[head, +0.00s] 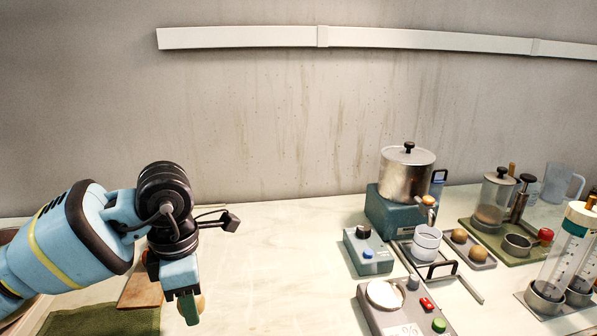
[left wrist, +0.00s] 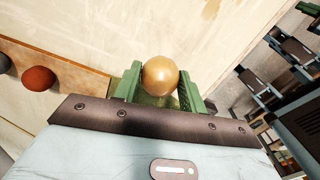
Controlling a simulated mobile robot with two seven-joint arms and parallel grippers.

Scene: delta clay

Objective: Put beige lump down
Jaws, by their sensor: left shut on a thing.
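The beige lump (left wrist: 160,76) is a smooth round ball between the green fingers of my left gripper (left wrist: 158,88) in the left wrist view. The fingers touch it on both sides. In the head view my left gripper (head: 190,305) points down over the left part of the table, and only a sliver of the lump (head: 201,303) shows behind the fingers. I cannot tell its exact height above the table. My right gripper is not in view.
A wooden board (left wrist: 75,88) holds a reddish-brown lump (left wrist: 38,78) and a darker one. A green cloth (head: 105,321) lies front left. A tray (head: 468,249) with two brownish balls, a metal pot (head: 405,175) and a scale (head: 385,296) stand right. The middle table (head: 285,265) is clear.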

